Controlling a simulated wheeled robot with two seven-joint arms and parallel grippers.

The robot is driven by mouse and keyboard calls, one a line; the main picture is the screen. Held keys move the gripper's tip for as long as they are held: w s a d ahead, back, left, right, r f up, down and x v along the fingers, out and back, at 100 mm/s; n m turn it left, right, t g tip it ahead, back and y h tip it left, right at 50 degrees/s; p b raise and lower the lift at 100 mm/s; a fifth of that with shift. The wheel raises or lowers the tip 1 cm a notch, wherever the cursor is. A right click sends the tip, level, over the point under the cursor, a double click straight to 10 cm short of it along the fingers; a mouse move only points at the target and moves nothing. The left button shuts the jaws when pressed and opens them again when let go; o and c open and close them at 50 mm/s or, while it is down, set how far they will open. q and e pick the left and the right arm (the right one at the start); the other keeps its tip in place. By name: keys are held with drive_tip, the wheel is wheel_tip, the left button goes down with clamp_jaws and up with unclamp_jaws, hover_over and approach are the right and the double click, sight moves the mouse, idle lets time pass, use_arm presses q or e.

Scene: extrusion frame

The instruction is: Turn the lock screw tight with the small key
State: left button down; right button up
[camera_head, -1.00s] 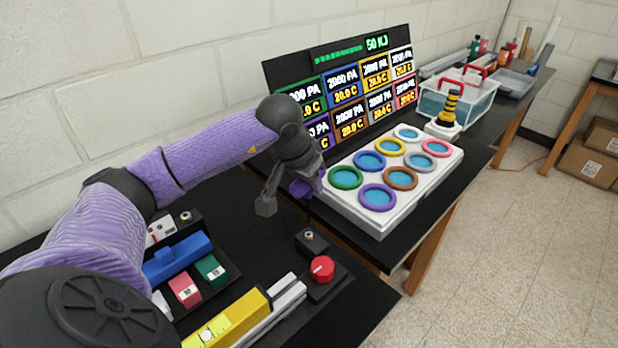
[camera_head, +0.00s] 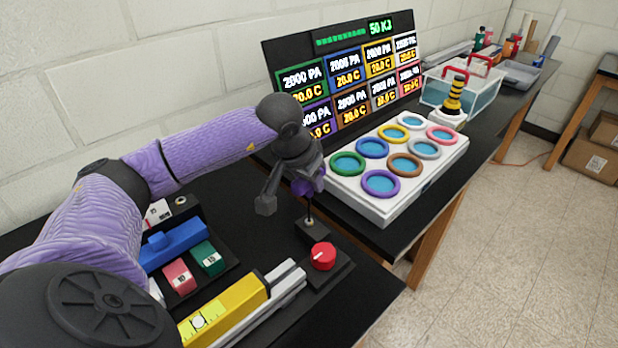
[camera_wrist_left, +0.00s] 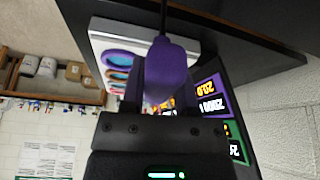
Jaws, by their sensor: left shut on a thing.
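My left gripper (camera_head: 303,178) is shut on the purple handle of the small key (camera_head: 312,187) and points down. In the left wrist view the purple key handle (camera_wrist_left: 170,65) sits between the two dark fingers of the left gripper (camera_wrist_left: 166,88), with the shaft leading away past the picture's top edge. The right gripper is not in view.
A red knob (camera_head: 323,256) stands just in front of the block. A yellow bar (camera_head: 225,312), a blue block (camera_head: 175,245) and red and green pieces lie to the left. A white tray with coloured rings (camera_head: 385,210) and a display panel (camera_head: 345,85) are behind.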

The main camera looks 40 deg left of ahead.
use_arm(q)
drive_tip(key=shift+f+b, duration=0.5)
drive_tip(key=shift+f, duration=0.05)
idle(0.5)
drive_tip(key=shift+m+h, duration=0.3)
drive_tip(key=shift+m, duration=0.4)
drive_tip(key=shift+m+h+b, duration=0.3)
drive_tip(key=shift+m+b, duration=0.2)
drive_tip(key=shift+m, duration=0.3)
idle(0.5)
drive_tip(key=shift+r+p, duration=1.2)
drive_tip(key=shift+r, duration=0.35)
